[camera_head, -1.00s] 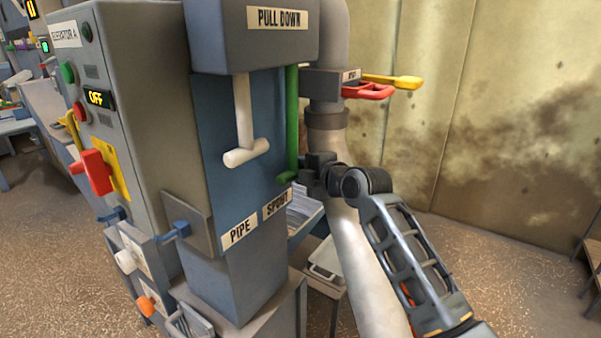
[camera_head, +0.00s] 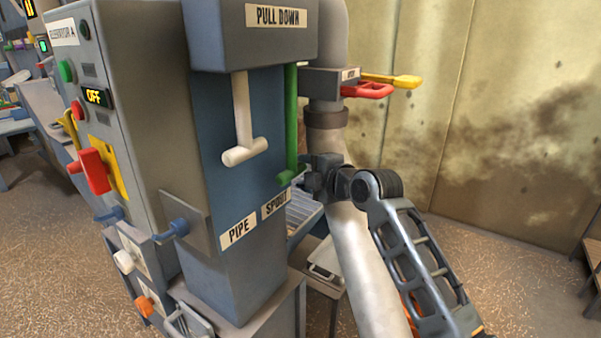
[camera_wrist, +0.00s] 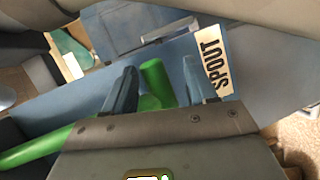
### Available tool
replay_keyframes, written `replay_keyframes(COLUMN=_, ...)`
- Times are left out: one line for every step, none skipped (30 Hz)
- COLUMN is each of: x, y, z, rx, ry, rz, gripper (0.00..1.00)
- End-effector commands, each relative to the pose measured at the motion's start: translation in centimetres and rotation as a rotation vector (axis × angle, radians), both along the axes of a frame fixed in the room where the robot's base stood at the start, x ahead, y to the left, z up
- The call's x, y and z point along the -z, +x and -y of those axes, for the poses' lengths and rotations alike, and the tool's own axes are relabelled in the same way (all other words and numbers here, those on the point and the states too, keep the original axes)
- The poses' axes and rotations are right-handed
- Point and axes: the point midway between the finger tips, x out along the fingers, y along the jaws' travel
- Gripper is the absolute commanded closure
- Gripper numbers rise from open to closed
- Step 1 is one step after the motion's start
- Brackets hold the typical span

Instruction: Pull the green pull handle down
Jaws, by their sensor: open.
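The green pull handle (camera_head: 290,120) hangs down the right side of the blue panel under the "PULL DOWN" box (camera_head: 250,35), with its short crossbar at the bottom beside the "SPOUT" label. My gripper (camera_head: 298,180) is at that lower end, coming in from the right. In the wrist view the green handle (camera_wrist: 154,80) shows between the two open fingers of my gripper (camera_wrist: 155,90), one finger on each side. Its rod runs off to the lower left. I cannot tell whether the fingers touch it. The palm hides part of the handle.
A white T-shaped handle (camera_head: 243,125) hangs left of the green one above the "PIPE" label. A pale pipe (camera_head: 365,260) runs down just behind my arm. A red handle (camera_head: 367,90) and a yellow handle (camera_head: 395,80) jut out above. The control cabinet (camera_head: 150,100) stands left.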

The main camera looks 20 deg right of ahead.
Motion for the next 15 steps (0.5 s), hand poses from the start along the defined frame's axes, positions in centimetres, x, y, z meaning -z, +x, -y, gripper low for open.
replay_keyframes(x=0.0, y=-0.9, z=0.3, rx=0.002, ry=0.001, rz=0.001, gripper=0.43)
replay_keyframes(x=-0.1, y=-1.3, z=0.5, rx=0.002, ry=0.001, rz=0.001, gripper=0.43)
replay_keyframes(x=-0.3, y=-1.9, z=0.6, rx=0.001, ry=0.001, rz=0.0, gripper=0.43)
replay_keyframes(x=-0.4, y=-2.3, z=0.7, rx=0.002, ry=0.002, rz=0.0, gripper=0.43)
replay_keyframes(x=-0.5, y=-2.7, z=0.8, rx=0.002, ry=0.0, rz=0.0, gripper=0.43)
replay_keyframes(x=-0.7, y=-3.2, z=1.0, rx=0.002, ry=0.0, rz=0.0, gripper=0.43)
replay_keyframes(x=-0.7, y=-3.6, z=1.1, rx=0.002, ry=0.001, rz=-0.001, gripper=0.43)
replay_keyframes(x=-0.8, y=-3.9, z=1.2, rx=0.001, ry=0.001, rz=-0.002, gripper=0.43)
replay_keyframes(x=-0.9, y=-4.3, z=1.2, rx=0.001, ry=0.001, rz=-0.002, gripper=0.43)
replay_keyframes(x=-1.0, y=-4.5, z=1.3, rx=0.001, ry=0.0, rz=-0.001, gripper=0.43)
replay_keyframes(x=-1.1, y=-4.7, z=1.4, rx=0.001, ry=0.0, rz=-0.001, gripper=0.43)
replay_keyframes(x=-1.1, y=-4.9, z=1.4, rx=0.001, ry=0.0, rz=-0.001, gripper=0.43)
replay_keyframes(x=-1.2, y=-5.0, z=1.4, rx=0.001, ry=0.0, rz=-0.002, gripper=0.43)
replay_keyframes(x=-1.2, y=-5.0, z=1.5, rx=0.001, ry=0.0, rz=-0.003, gripper=0.43)
replay_keyframes(x=-1.2, y=-5.1, z=1.5, rx=0.001, ry=0.0, rz=-0.003, gripper=0.43)
